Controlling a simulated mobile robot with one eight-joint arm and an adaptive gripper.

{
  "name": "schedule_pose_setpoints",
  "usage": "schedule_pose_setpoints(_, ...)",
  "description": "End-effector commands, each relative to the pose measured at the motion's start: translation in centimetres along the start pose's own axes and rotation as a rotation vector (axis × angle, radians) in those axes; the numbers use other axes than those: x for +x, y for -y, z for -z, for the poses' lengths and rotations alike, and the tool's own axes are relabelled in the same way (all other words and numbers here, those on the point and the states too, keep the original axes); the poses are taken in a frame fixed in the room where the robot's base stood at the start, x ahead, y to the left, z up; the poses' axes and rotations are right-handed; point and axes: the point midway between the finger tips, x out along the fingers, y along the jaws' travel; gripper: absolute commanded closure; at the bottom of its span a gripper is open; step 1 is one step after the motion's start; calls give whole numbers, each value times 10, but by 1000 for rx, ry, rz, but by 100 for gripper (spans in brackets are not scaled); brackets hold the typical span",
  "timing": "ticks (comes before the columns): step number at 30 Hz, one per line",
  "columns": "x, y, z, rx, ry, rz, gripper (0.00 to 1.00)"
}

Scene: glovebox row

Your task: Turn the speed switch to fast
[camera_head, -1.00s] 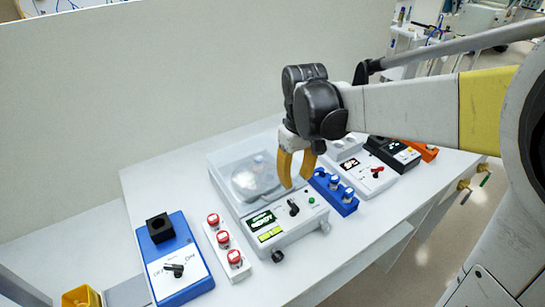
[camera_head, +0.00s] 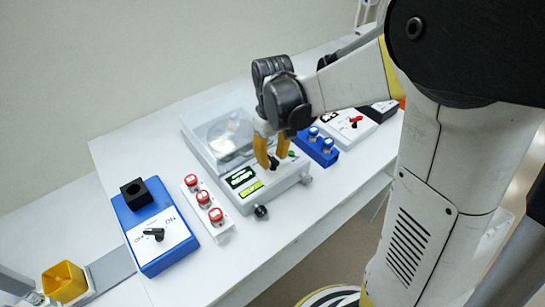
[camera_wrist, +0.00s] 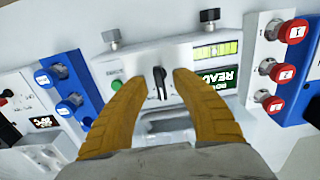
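A white device with a clear lid (camera_head: 219,136) stands mid-table. Its front panel carries a black switch knob (camera_head: 273,163), a green-lit display (camera_head: 240,177) and yellow-green bars (camera_head: 252,190). I read no speed or fast marking near the knob. In the wrist view the knob (camera_wrist: 160,82) is upright in the picture, between the yellow fingertips of my gripper (camera_wrist: 150,80).
Left stand a blue box (camera_head: 160,238) with a black lever and a white strip of red-capped vials (camera_head: 204,208). Right are a blue rack of blue-capped vials (camera_head: 316,148) and a white device with a red switch (camera_head: 347,128). Round knobs (camera_head: 260,211) stick out from the middle device's front.

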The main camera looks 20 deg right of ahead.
Motion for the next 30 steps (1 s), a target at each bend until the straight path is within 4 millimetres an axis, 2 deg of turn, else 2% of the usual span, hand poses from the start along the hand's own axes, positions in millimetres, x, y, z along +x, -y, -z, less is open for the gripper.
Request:
schedule_pose_setpoints(2, 0, 0, 0, 0, 0, 0, 68)
schedule_pose_setpoints(5, 0, 0, 0, 0, 0, 0, 96)
schedule_pose_setpoints(6, 0, 0, 0, 0, 0, 0, 100)
schedule_pose_setpoints(19, 0, 0, 0, 32, 0, 0, 100)
schedule_pose_setpoints(30, 0, 0, 0, 256, 1, 2, 100)
